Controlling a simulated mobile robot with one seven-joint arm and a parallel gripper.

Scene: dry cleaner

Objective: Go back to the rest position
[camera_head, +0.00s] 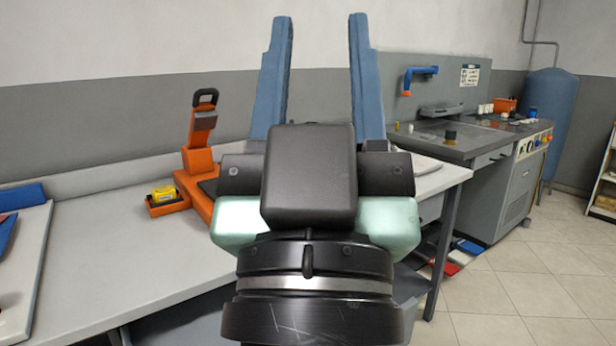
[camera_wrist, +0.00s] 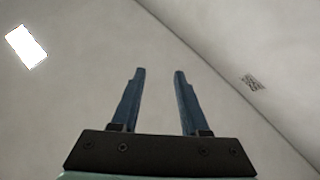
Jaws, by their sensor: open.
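My gripper (camera_head: 318,45) is raised in the middle of the head view, its two blue fingers pointing up and standing wide apart. Nothing is between them. In the wrist view my gripper (camera_wrist: 159,75) is also open and empty, with only the ceiling (camera_wrist: 90,50) behind it. My wrist hides the middle of the counter in the head view.
A grey counter (camera_head: 95,262) runs along the wall at left, with an orange press-like device (camera_head: 200,155) and a yellow item (camera_head: 163,193) on it. A dark workstation (camera_head: 500,185) and blue tank (camera_head: 550,110) stand at right. Tiled floor (camera_head: 545,290) is clear at lower right.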

